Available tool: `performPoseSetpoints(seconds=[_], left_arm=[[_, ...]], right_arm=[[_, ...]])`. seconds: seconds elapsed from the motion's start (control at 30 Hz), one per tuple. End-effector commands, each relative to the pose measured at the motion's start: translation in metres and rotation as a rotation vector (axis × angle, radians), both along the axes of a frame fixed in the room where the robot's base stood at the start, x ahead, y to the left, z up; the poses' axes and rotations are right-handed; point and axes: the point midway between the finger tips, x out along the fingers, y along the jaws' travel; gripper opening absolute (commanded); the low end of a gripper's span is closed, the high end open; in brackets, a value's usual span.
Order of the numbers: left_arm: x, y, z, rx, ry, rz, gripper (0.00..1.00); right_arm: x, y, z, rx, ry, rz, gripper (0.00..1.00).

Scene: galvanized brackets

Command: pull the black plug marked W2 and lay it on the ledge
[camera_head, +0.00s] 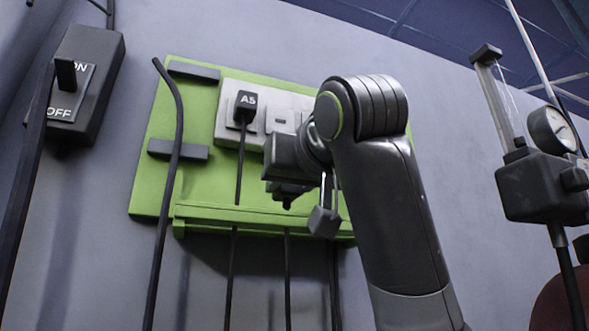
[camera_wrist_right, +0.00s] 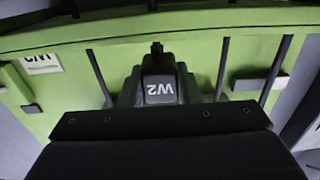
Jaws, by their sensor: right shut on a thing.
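The black plug marked W2 (camera_wrist_right: 160,88) is between the fingers of my right gripper (camera_wrist_right: 158,92), with its marking upside down in the right wrist view. In the head view my right gripper (camera_head: 306,203) is in front of the green board, near the ledge (camera_head: 255,217), and its wrist covers part of the board. The gripper is shut on the plug. I cannot tell whether the plug touches the ledge. My left gripper is not in view.
A white socket strip (camera_head: 228,127) on the green board (camera_head: 150,190) holds a black plug marked A5 (camera_head: 245,107). Black cables hang below the ledge. An ON/OFF switch box (camera_head: 100,75) is at the left, and a gauge (camera_head: 551,130) at the right.

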Motion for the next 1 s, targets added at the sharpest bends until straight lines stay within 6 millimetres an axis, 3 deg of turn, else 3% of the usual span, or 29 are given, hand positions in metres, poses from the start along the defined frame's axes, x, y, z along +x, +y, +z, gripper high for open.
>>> performPoseSetpoints(seconds=[0.47,0.6,1.0], left_arm=[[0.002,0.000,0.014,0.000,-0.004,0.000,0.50],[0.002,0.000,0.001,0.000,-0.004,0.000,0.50],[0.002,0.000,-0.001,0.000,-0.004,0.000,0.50]], right_arm=[[0.035,0.012,-0.008,0.000,0.001,0.001,0.00],[0.034,0.011,-0.019,0.000,0.000,0.001,0.00],[0.034,0.011,-0.023,0.000,0.000,0.000,0.00]])
